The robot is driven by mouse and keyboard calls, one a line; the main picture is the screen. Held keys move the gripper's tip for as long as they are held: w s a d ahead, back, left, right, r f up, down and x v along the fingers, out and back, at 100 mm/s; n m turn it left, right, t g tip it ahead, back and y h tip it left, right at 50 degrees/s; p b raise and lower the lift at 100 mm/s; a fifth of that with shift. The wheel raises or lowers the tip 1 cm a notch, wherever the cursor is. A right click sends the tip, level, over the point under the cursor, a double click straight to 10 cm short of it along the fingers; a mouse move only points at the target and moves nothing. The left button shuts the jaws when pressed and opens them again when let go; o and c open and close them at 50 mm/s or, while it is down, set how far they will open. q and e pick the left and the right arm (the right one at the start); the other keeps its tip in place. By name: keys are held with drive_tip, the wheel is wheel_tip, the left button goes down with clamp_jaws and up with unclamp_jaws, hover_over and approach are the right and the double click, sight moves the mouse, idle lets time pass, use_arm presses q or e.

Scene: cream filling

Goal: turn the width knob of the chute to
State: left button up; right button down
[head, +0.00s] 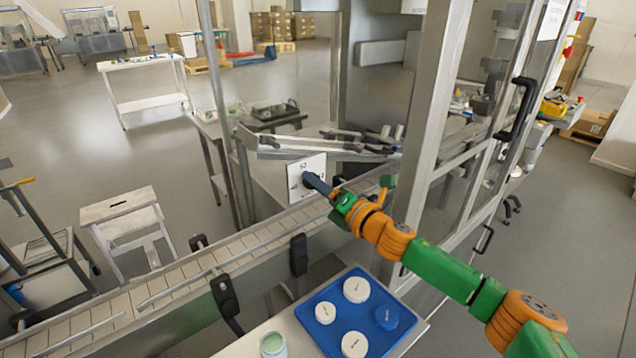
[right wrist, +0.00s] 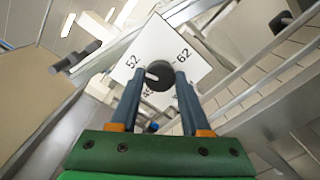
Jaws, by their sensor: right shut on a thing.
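The width knob (right wrist: 160,73) is black and round, on a white square dial plate (right wrist: 181,46) printed with numbers. In the right wrist view, 52 shows at the upper left and 62 at the upper right; the lower numbers are partly covered by the fingers. A white mark shows on the knob's left side. My right gripper (right wrist: 158,88) is shut on the knob, one blue finger on each side. In the head view the plate (head: 299,183) faces me beneath the chute (head: 312,149), and my right gripper (head: 314,183) covers part of it. My left gripper is out of view.
A slatted conveyor (head: 245,238) runs below the knob. A blue tray (head: 351,279) with several round lids stands in front, beside a small jar (head: 273,345). A metal frame post (head: 428,110) rises close to my right arm. A stool (head: 125,222) stands at left.

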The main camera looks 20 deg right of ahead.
drive_tip(key=shift+r+n, duration=0.2)
drive_tip(key=shift+n, duration=0.2)
drive_tip(key=c, duration=0.7)
unclamp_jaws()
drive_tip(key=o, duration=0.3)
drive_tip(key=shift+w, duration=0.1)
drive_tip(key=shift+f, duration=0.15)
drive_tip(key=b+v, duration=0.2)
drive_tip(key=v, duration=0.5)
